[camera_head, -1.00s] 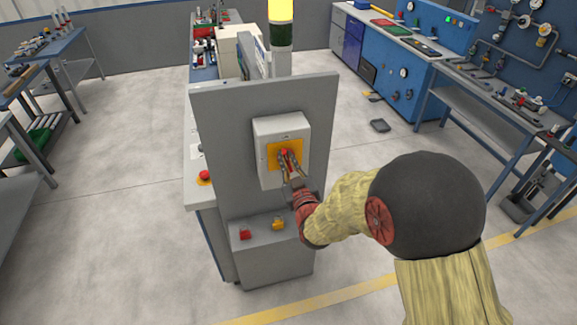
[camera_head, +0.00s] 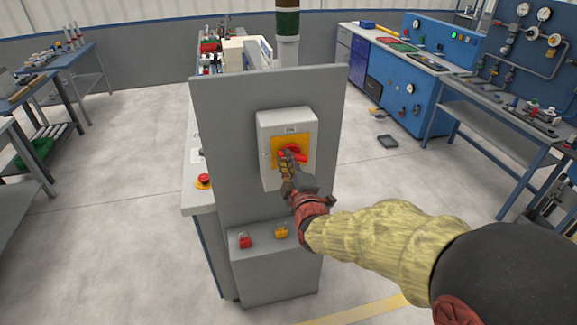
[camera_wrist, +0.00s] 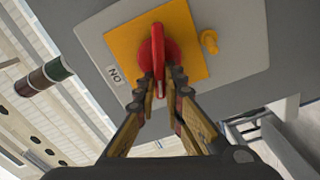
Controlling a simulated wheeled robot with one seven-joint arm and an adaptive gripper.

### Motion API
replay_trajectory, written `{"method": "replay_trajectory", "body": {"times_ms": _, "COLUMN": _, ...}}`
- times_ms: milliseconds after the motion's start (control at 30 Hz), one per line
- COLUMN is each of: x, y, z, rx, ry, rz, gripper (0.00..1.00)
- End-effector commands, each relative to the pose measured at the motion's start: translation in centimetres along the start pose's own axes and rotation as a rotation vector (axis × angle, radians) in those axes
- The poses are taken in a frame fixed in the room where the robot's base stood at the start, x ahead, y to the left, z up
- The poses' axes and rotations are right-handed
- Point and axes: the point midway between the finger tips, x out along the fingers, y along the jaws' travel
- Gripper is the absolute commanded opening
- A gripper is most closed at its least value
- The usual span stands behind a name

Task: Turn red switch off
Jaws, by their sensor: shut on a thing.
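The red switch (camera_head: 293,153) is a rotary handle on a yellow plate (camera_head: 306,140), set on a grey box (camera_head: 287,119) on an upright panel. In the head view its handle lies roughly sideways, below a small label (camera_head: 291,131) at the box's top. In the wrist view the red handle (camera_wrist: 158,50) stands upright in the picture and the ON label (camera_wrist: 115,75) is to its left. My gripper (camera_head: 287,160) is shut on the handle, its two fingertips (camera_wrist: 163,85) on either side of its near end. The fingers hide part of the switch in the head view.
The grey panel (camera_head: 225,140) stands on a base with a red padlock (camera_head: 245,241) and a yellow padlock (camera_head: 281,230). A red button (camera_head: 203,181) is on the left side. A signal post (camera_head: 287,25) rises behind, unlit. Open floor lies on both sides.

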Motion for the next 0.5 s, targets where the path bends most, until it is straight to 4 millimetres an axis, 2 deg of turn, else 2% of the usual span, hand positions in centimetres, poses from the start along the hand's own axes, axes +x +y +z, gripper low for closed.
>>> {"method": "replay_trajectory", "body": {"times_ms": 200, "x": -0.01, "y": -0.61, "z": 0.04, "rx": -0.172, "ry": 0.002, "rz": 0.001, "gripper": 0.00}}
{"method": "replay_trajectory", "body": {"times_ms": 500, "x": 0.00, "y": -0.88, "z": 0.11, "rx": -0.324, "ry": 0.001, "rz": 0.000, "gripper": 0.00}}
